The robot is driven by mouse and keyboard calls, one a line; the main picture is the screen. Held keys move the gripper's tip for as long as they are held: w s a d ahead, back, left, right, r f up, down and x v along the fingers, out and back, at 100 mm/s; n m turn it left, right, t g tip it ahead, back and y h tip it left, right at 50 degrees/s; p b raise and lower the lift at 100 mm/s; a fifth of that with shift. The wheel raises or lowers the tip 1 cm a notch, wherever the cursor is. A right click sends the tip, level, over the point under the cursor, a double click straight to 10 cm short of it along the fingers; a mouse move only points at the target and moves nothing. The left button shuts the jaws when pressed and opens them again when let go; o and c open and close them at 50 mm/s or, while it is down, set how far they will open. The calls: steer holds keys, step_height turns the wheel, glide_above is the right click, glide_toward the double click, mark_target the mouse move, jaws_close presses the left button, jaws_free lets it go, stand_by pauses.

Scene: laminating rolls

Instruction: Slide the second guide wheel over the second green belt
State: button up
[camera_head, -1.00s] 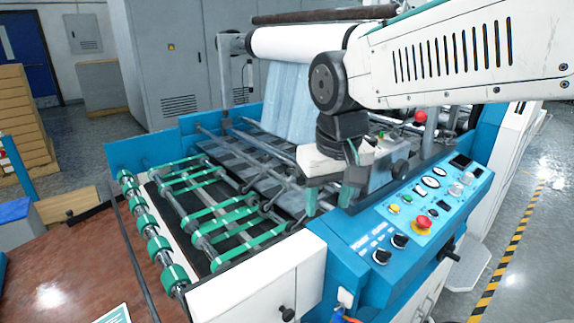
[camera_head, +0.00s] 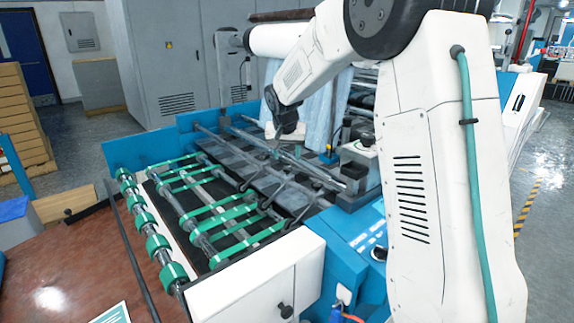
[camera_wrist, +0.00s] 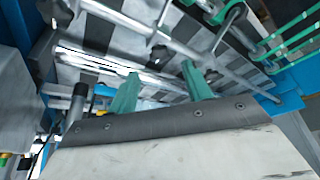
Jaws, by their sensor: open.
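The green belts (camera_head: 188,184) run in a row over rollers at the machine's left end; several show at the upper right of the wrist view (camera_wrist: 288,38). Small dark guide wheels on curved arms (camera_head: 264,204) sit beside the belts' right ends. In the wrist view one guide wheel (camera_wrist: 232,14) is at the top right and another (camera_wrist: 160,52) lies just beyond my fingertips. I cannot tell for sure which wheel is the second. My gripper (camera_wrist: 160,70) has its two green fingers apart with nothing between them. It hangs over the slatted bed, right of the belts.
Metal cross bars (camera_head: 300,160) span the bed close to my gripper. A blue side wall (camera_head: 150,150) and a white front housing (camera_head: 262,275) edge the machine. My arm hides most of the control panel. A brown table (camera_head: 60,260) lies at the left.

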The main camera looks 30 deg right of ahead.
mark_target(288, 167)
steer(key=x, duration=0.5)
steer(key=shift+f, duration=0.1)
jaws_close()
steer(key=w, duration=0.2)
steer(key=w+a, duration=0.1)
steer(key=w, duration=0.1)
steer(key=shift+w, duration=0.25)
jaws_free()
steer(key=v, duration=0.7)
steer(key=shift+s+r, duration=0.2)
steer(key=shift+r, duration=0.2)
